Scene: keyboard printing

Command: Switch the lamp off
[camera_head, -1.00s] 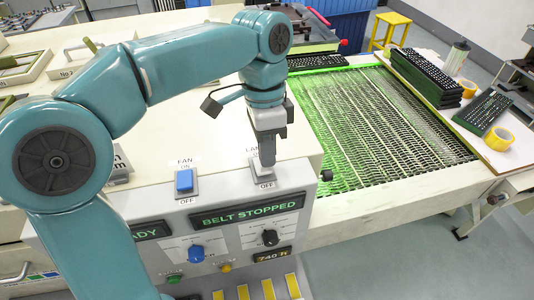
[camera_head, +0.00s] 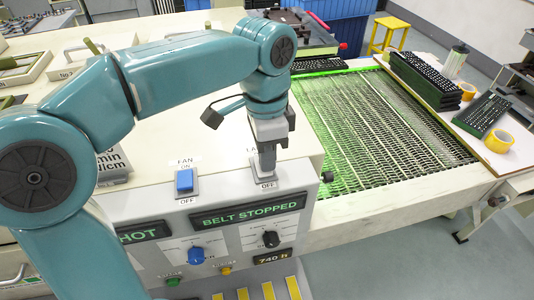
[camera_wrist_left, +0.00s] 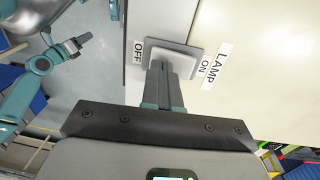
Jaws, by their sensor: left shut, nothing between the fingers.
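My left gripper (camera_head: 267,168) is shut and empty, pointing down at the switch. Its fingertips (camera_wrist_left: 160,68) overlap the plate in the left wrist view; I cannot tell whether they press on it. I cannot see which way the rocker is tipped.
A blue fan switch (camera_head: 185,180) stands to the left on the same panel. Below are a "BELT STOPPED" display (camera_head: 248,210), a blue knob (camera_head: 196,254) and a black knob (camera_head: 271,239). The mesh belt (camera_head: 390,140) at right shows green light. Black keyboards (camera_head: 425,80) are stacked beyond it.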

